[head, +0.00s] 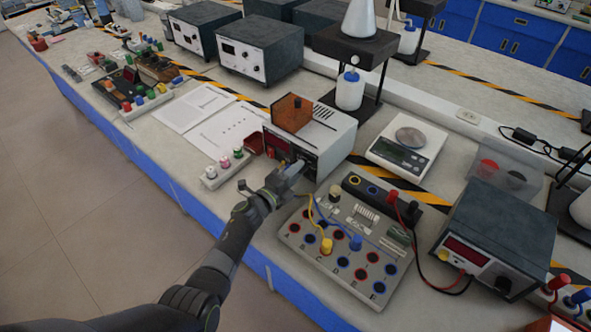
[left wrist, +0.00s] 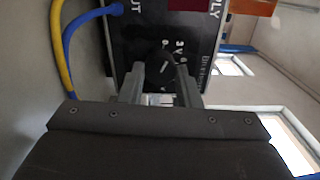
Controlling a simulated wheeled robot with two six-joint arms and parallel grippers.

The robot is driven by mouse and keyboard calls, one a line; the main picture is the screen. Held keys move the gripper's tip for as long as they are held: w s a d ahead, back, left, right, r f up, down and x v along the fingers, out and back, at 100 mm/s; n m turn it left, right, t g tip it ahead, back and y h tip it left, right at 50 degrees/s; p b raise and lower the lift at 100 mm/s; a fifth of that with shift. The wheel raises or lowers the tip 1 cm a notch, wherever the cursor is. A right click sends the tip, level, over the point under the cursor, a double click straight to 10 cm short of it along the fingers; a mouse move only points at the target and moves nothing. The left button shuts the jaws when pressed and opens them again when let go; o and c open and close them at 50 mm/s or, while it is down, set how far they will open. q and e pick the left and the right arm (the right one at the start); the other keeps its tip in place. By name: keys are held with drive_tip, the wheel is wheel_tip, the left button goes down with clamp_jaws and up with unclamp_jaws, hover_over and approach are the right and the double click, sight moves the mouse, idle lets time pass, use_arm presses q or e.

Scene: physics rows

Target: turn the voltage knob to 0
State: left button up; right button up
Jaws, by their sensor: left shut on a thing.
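The power supply (head: 338,141) is a white box with a dark front panel on the bench, and its panel fills the top of the left wrist view (left wrist: 204,62). The black voltage knob (left wrist: 156,56) sits on that panel, with "3 V 6" printed beside it. My left gripper (head: 294,171) reaches the panel. In the left wrist view its fingers (left wrist: 160,78) stand on either side of the knob, shut on it. The pointer's exact setting is too hidden to read. My right gripper is not in view.
Yellow and blue cables (head: 312,212) run from the supply to a grey socket board (head: 352,278) close beside my arm. A brown block (head: 291,112) sits on the supply. A rack of small bottles (head: 226,170) stands left, a scale (head: 407,148) right.

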use_arm(q)
drive_tip(key=shift+n+p, duration=0.4)
drive_tip(key=shift+n, duration=1)
drive_tip(key=o, duration=1)
drive_tip(key=shift+c, duration=0.2)
